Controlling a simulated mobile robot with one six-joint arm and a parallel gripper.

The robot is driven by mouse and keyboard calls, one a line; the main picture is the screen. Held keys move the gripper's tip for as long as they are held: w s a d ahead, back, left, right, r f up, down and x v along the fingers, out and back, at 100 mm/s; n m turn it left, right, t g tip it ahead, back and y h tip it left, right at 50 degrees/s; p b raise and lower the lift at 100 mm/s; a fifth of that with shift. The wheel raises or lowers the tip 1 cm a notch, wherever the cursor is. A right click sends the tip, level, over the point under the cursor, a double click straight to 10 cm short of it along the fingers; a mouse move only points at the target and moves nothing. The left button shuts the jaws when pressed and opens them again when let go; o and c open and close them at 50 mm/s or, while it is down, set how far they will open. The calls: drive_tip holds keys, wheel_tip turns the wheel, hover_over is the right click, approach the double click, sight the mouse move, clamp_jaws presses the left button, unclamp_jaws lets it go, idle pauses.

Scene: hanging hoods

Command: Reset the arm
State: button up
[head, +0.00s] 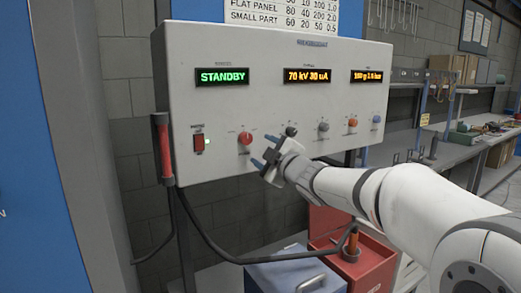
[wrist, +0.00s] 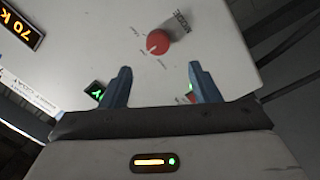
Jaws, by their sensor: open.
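My arm (head: 400,194) reaches in from the lower right of the head view toward a grey control panel (head: 265,60). My gripper (head: 263,150) is open and empty, its blue fingers in front of the panel's lower middle, just right of a red knob (head: 245,138). In the wrist view my gripper (wrist: 160,70) has its fingers spread apart. The red knob (wrist: 158,42) lies beyond the gap between the fingertips. The fingers look apart from it, but the exact distance is hard to tell.
The panel carries a green STANDBY display (head: 222,76), two orange displays, a red switch (head: 199,143) and several other knobs. A red bin (head: 375,275) and a blue-grey box (head: 285,276) stand below. A cable hangs under the panel. A workbench (head: 470,145) is at the right.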

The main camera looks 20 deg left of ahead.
drive_tip(key=shift+d, duration=0.1)
idle(0.3)
drive_tip(key=s+d+f+m+h+p, duration=0.2)
drive_tip(key=s+d+f+m+h, duration=0.3)
drive_tip(key=d, duration=0.8)
drive_tip(key=s+d+f+m+h+p, duration=0.1)
drive_tip(key=d+f+m+h+p, duration=0.15)
drive_tip(key=d+m+h, duration=0.8)
drive_tip(key=s+d+f+m+g, duration=0.1)
drive_tip(key=s+d+f+g, duration=0.2)
drive_tip(key=s, duration=0.5)
drive_tip(key=s+d+f+m+g+y+p, duration=0.1)
drive_tip(key=s+d+f+m+g, duration=0.1)
drive_tip(key=s+d+f, duration=0.3)
drive_tip(key=s+d+f+m+g+p, duration=0.1)
drive_tip(key=s+d+f+g, duration=0.3)
drive_tip(key=s, duration=0.8)
drive_tip(key=shift+s+d+m+g+y, duration=0.25)
drive_tip(key=shift+d+m+g+y, duration=0.15)
drive_tip(key=shift+d+m, duration=0.25)
